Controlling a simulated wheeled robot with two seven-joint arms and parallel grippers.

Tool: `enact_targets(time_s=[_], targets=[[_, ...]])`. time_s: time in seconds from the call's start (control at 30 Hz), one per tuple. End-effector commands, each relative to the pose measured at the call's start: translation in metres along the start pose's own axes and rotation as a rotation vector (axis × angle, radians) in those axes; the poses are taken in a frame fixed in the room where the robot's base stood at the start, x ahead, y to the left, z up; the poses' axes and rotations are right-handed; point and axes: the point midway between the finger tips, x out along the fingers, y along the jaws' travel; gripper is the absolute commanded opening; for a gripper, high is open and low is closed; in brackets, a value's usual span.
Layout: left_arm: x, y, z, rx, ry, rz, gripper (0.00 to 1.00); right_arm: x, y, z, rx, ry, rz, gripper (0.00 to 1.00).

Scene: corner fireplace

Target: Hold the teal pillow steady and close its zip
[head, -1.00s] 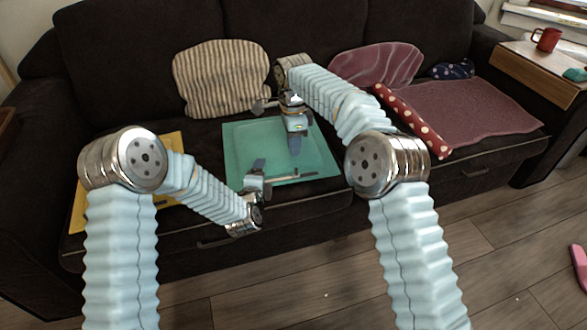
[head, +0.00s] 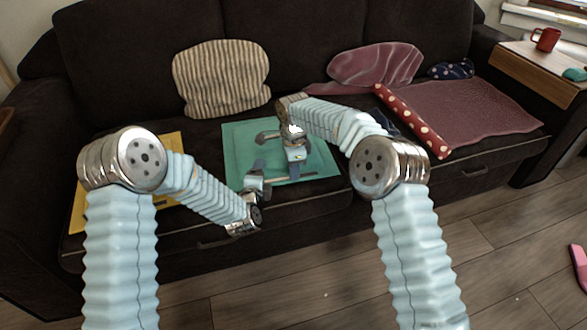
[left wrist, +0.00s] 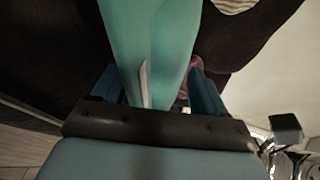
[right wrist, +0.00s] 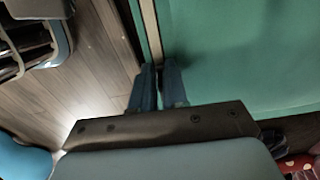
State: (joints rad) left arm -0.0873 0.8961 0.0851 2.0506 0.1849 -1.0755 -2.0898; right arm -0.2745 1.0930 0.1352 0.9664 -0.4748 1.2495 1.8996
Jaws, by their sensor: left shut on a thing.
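The teal pillow (head: 236,150) lies flat on the sofa seat. A pale zip strip (head: 305,176) runs along its near edge and also shows in the right wrist view (right wrist: 151,30). My left gripper (head: 258,168) is shut on the pillow's near left edge; the teal fabric (left wrist: 125,45) shows between its fingers. My right gripper (head: 294,172) points down over the near edge, about midway along the zip strip. Its fingers (right wrist: 159,72) are close together at the strip. Whether they hold the zip's pull is hidden.
A striped cushion (head: 220,75) leans on the backrest behind. A yellow cloth (head: 172,140) lies at left. A mauve cushion (head: 375,65), a red dotted roll (head: 412,122) and a mauve blanket (head: 470,105) lie at right. The floor (head: 450,265) in front is mostly clear.

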Motion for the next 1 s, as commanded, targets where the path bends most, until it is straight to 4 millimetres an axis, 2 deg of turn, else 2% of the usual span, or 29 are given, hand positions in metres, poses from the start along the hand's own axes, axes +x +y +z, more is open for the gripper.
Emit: enact_targets(time_s=[0.3,0.37,0.6,0.93,0.97,1.0], targets=[[0.000,0.003,0.000,0.000,0.000,0.007,0.27,-0.001,0.000,0.001,0.000,0.000,-0.002,0.00],[0.000,0.003,0.000,0.000,0.000,0.007,0.27,0.000,-0.001,0.006,-0.002,0.000,-0.002,0.00],[0.000,0.003,0.000,0.000,0.000,0.007,0.27,-0.001,-0.001,0.045,-0.003,-0.001,-0.003,0.00],[0.000,0.003,0.000,0.000,0.001,0.008,0.27,-0.002,-0.001,0.050,0.000,-0.001,-0.003,0.00],[0.000,0.003,0.000,0.000,0.001,0.008,0.27,-0.002,-0.001,0.050,0.000,-0.001,-0.003,0.14],[0.000,0.003,0.000,0.000,0.001,0.008,0.27,-0.002,-0.001,0.050,0.000,-0.001,-0.003,0.20]])
